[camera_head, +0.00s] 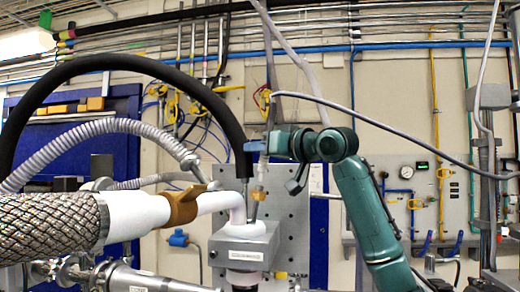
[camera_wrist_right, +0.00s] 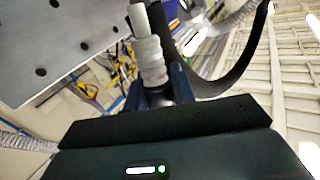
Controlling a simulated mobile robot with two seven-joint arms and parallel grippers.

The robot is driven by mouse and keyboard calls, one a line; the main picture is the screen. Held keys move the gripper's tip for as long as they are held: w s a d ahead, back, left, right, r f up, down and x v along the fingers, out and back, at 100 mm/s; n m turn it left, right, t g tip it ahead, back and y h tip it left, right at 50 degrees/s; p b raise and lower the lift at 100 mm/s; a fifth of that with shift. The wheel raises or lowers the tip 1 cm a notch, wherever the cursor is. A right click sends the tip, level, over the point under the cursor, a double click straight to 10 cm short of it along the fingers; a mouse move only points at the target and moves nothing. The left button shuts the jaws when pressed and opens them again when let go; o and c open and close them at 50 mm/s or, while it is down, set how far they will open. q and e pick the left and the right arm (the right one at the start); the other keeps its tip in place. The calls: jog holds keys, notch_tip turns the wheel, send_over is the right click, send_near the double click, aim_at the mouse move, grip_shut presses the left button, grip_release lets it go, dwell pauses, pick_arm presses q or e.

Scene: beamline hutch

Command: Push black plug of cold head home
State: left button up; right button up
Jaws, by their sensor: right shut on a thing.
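My right gripper (camera_head: 262,146) reaches in from the right above the cold head (camera_head: 245,240), a grey block with a white pipe on top. In the right wrist view the blue fingers (camera_wrist_right: 155,95) are shut around a pale, ribbed, upright connector (camera_wrist_right: 150,58). In the head view a pale fitting (camera_head: 258,172) hangs just under the fingers, close above the block. I cannot tell whether it touches the block, and no black plug shows clearly. A thick black hose (camera_head: 228,125) comes down just left of my fingers. My left gripper is not in view.
A braided hose (camera_head: 50,228) with a white end and a brass-coloured clamp (camera_head: 184,205) fills the lower left. A perforated grey plate (camera_head: 290,220) stands behind the block. A thin grey cable (camera_head: 400,142) crosses my right arm's area. Wall pipes run behind.

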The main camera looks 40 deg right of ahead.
notch_tip(320, 180, down, 2)
jog(key=shift+w+f+b, duration=0.1)
jog(key=shift+f+b, duration=0.15)
jog(key=shift+b, duration=0.65)
jog(key=shift+w+a+f, duration=0.1)
jog(key=shift+a+f, duration=0.05)
jog(key=shift+f, duration=0.2)
jog(key=shift+r, duration=0.15)
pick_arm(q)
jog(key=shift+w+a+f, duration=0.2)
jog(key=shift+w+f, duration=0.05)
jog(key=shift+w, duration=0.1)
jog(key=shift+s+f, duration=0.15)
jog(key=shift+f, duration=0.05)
pick_arm(e)
jog(key=o, duration=0.8)
jog(key=shift+o, duration=0.2)
pick_arm(q)
jog(key=b, duration=0.2)
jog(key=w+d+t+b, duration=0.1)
jog(key=b, duration=0.1)
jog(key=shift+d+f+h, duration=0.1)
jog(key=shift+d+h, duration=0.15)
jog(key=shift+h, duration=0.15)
pick_arm(e)
jog(key=s+d, duration=0.1)
jog(key=s, duration=1.2)
